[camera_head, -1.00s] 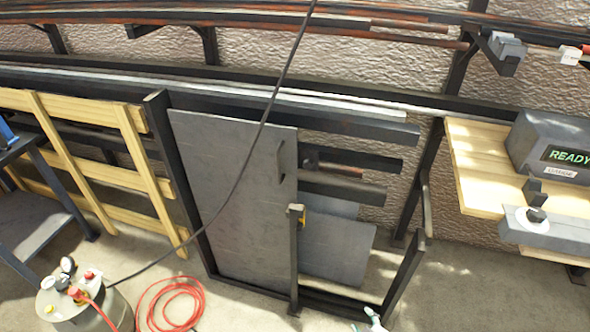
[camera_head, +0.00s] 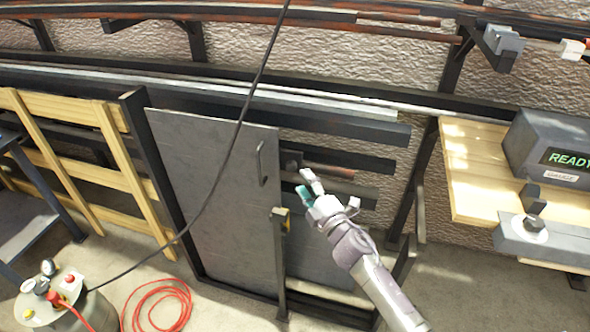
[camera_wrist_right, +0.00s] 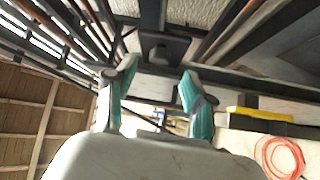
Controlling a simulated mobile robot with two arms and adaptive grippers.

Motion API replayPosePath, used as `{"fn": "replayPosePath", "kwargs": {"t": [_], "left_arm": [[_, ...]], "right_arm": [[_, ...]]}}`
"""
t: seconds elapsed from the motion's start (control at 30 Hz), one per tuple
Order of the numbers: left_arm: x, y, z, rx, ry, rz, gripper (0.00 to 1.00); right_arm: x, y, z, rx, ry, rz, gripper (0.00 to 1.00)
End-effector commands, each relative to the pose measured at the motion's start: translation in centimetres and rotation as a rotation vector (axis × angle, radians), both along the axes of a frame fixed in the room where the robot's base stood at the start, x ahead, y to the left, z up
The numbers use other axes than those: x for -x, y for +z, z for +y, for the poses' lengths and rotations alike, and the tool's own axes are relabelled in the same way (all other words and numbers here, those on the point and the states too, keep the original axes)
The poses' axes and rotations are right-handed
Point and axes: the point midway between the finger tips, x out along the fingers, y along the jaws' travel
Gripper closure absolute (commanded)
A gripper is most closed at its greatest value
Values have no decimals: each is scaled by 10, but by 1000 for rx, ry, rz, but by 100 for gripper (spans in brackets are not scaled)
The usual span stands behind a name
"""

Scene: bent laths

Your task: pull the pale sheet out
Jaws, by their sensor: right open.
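A large grey sheet (camera_head: 205,195) stands upright, leaning a little, in a dark metal rack. It has a dark bar handle (camera_head: 261,163) near its upper right edge. A smaller grey sheet (camera_head: 312,262) stands lower behind it, partly hidden by my right arm. My right gripper (camera_head: 307,190) is raised to the right of the handle, apart from it in the head view. Its teal-padded fingers are spread with nothing between them, as the right wrist view (camera_wrist_right: 157,92) also shows. I cannot tell its depth from the sheet. My left gripper is not in view.
A rack post (camera_head: 279,260) with a yellow catch stands before the sheet's right edge. A black cable (camera_head: 232,150) hangs across the sheet. A red hose (camera_head: 158,305) coils on the floor beside a tank (camera_head: 60,305). A wooden bench (camera_head: 475,175) stands at right.

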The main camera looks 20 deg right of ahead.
Motion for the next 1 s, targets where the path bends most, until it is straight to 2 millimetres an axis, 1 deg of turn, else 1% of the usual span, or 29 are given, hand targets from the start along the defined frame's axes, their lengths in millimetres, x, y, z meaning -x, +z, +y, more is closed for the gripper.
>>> {"fn": "replayPosePath", "kwargs": {"t": [0.03,0.1,0.2,0.3,0.5,0.7,0.73,0.77,1.0], "left_arm": [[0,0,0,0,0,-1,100],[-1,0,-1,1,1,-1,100],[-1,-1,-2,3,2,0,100],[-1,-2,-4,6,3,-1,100],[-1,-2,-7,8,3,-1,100],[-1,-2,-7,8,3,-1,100],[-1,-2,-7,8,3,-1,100],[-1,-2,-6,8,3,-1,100],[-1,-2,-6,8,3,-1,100]], "right_arm": [[-11,2,3,0,0,-2,46],[-24,3,5,-1,0,-2,46],[-39,3,8,-2,0,-1,46],[-49,4,9,-1,0,0,46],[-57,4,11,-1,0,1,46],[-57,4,11,-1,0,1,46],[-57,4,11,-1,0,1,48],[-57,4,11,-1,0,1,53],[-57,4,11,-1,0,1,93]]}}
